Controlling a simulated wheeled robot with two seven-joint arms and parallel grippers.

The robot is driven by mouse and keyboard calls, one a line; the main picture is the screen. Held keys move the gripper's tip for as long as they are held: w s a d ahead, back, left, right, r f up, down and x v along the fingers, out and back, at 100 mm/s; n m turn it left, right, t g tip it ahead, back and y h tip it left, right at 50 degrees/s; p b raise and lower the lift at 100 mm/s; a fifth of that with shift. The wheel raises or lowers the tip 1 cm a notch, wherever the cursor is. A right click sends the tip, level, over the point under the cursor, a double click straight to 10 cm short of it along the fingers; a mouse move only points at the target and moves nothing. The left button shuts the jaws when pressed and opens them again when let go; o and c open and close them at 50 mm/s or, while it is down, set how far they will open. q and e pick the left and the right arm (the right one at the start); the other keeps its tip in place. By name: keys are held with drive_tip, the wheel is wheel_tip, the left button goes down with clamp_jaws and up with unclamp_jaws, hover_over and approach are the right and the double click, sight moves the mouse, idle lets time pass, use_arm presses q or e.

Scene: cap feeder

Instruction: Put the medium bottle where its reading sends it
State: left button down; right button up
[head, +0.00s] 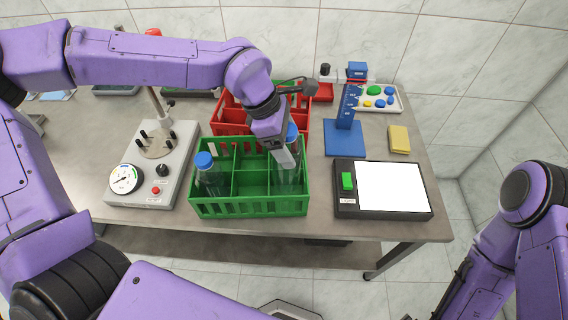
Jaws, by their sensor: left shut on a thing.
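My left gripper (286,158) reaches down from above into the right part of the green crate (250,208). It is shut on a clear bottle with a blue cap (292,131), whose body (288,178) stands in or just over a right-hand compartment; I cannot tell if it touches the floor. The gripper hides part of this bottle. Another clear bottle with a blue cap (205,161) stands upright in a left compartment of the green crate. I cannot tell by size which is the medium one. The right gripper is not visible; only the right arm shows.
A grey device with a round dial (124,179) stands left of the green crate. A red crate (228,117) is behind it. A blue stand (345,138), a yellow block (399,139) and a white-topped panel (393,188) with a green switch (347,181) are on the right.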

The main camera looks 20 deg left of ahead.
use_arm(q)
drive_tip(key=f, duration=0.4)
drive_tip(key=w+f, duration=0.1)
drive_tip(key=f, duration=0.1)
drive_tip(key=shift+f, duration=0.35)
wheel_tip(320, 180, down, 3)
drive_tip(key=shift+w+r+p, duration=0.1)
drive_tip(key=shift+w+p, duration=0.05)
drive_tip(key=shift+p, duration=0.3)
drive_tip(key=shift+s, duration=0.4)
drive_tip(key=shift+w+f, duration=0.1)
drive_tip(key=shift+f, duration=0.1)
unclamp_jaws()
drive_tip(key=shift+w+f, duration=0.1)
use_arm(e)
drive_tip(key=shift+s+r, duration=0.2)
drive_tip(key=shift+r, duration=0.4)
use_arm(q)
drive_tip(key=b+v, duration=0.1)
drive_tip(key=v, duration=1.1)
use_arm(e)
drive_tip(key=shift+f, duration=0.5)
